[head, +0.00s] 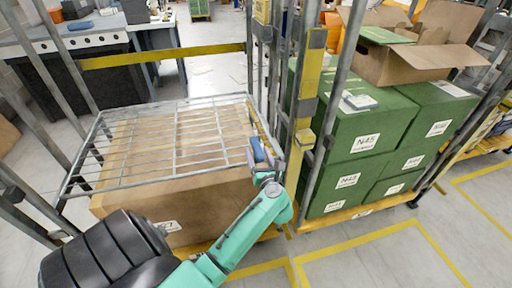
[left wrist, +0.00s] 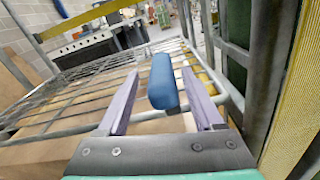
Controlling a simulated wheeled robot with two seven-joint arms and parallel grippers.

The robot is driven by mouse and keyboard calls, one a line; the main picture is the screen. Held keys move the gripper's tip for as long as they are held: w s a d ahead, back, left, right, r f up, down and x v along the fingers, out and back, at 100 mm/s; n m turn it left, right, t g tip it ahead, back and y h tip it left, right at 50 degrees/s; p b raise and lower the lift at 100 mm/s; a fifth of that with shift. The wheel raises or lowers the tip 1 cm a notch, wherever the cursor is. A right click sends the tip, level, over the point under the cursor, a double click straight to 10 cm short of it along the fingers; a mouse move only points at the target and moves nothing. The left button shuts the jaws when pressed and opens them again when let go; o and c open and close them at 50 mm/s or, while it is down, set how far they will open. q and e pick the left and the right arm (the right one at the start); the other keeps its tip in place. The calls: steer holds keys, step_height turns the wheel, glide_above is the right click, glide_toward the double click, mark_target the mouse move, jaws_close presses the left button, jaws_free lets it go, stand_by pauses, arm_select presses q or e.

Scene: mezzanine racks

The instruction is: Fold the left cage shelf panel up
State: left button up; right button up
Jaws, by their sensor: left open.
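The left cage shelf panel (head: 175,138) is a grey wire grid. It lies about level across the left cage, above a large cardboard box (head: 190,205). In the left wrist view, the panel (left wrist: 68,128) stretches away in front of my gripper. A blue grip (left wrist: 163,82) is at the panel's front right edge; it shows small in the head view (head: 257,149). My left gripper (head: 260,158) is at this corner. In the left wrist view, its two fingers (left wrist: 162,103) stand apart, one on each side of the blue grip, with gaps visible. My right gripper is not in view.
Grey cage posts with a yellow strip (head: 304,100) stand close to the right of my left gripper. Green boxes (head: 365,130) fill the right cage, with an open cardboard box (head: 405,55) on top. A yellow bar (head: 165,56) crosses the left cage's back.

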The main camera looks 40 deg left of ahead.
arm_select(q)
steer(key=x, duration=0.2)
steer(key=shift+w+a+f, duration=0.1)
steer(key=shift+w+a, duration=0.1)
steer(key=shift+w, duration=0.2)
steer(key=shift+s, duration=0.1)
jaws_close()
stand_by(1.0)
